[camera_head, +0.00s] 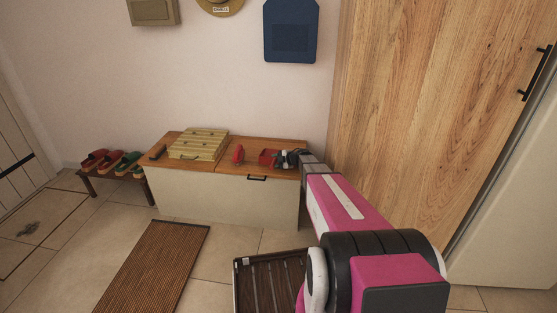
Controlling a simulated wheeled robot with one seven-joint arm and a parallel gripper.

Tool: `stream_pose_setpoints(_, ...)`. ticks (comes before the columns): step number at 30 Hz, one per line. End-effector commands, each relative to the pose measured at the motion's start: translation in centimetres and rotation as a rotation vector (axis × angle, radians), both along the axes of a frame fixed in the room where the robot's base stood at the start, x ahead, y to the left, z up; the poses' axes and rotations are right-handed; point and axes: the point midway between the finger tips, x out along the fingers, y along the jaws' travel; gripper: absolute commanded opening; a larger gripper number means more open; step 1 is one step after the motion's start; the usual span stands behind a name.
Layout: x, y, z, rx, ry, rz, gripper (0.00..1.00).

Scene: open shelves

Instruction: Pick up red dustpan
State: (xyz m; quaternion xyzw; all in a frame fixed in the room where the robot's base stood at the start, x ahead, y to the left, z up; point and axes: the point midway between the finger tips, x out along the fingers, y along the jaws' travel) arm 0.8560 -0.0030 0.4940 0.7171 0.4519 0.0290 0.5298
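A red dustpan (267,158) lies on the wooden top of a white storage bench (222,198), on the right half. My arm reaches in from the lower right, and my gripper (286,159) is right at the dustpan's right side. The gripper overlaps the dustpan in this view, and the dustpan's right part is hidden. The fingers are too small and dark to tell whether they are open or shut, or whether they touch the dustpan.
A red object (238,154) stands left of the dustpan, and a slatted wooden box (198,144) is further left. A low shoe rack (113,174) stands left of the bench. A wooden door (430,110) rises at right. A brown mat (155,268) and a dark tray (268,280) lie on the floor.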

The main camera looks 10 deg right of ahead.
Motion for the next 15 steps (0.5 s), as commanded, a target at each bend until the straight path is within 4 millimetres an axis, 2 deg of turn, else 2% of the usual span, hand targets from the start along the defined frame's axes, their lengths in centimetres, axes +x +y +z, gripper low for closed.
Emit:
stream_pose_setpoints(5,0.01,0.05,-0.02,0.000,0.000,0.000,0.45)
stream_pose_setpoints(6,0.02,0.04,-0.02,0.001,-0.001,0.000,0.42)
stream_pose_setpoints(8,0.01,0.03,-0.02,0.001,-0.001,0.000,0.23)
stream_pose_setpoints(9,0.01,0.04,-0.03,-0.001,0.000,-0.001,0.10)
stream_pose_setpoints(10,0.01,0.02,-0.05,-0.001,0.000,-0.001,0.03)
stream_pose_setpoints(15,0.01,0.00,-0.10,-0.002,0.000,-0.001,0.03)
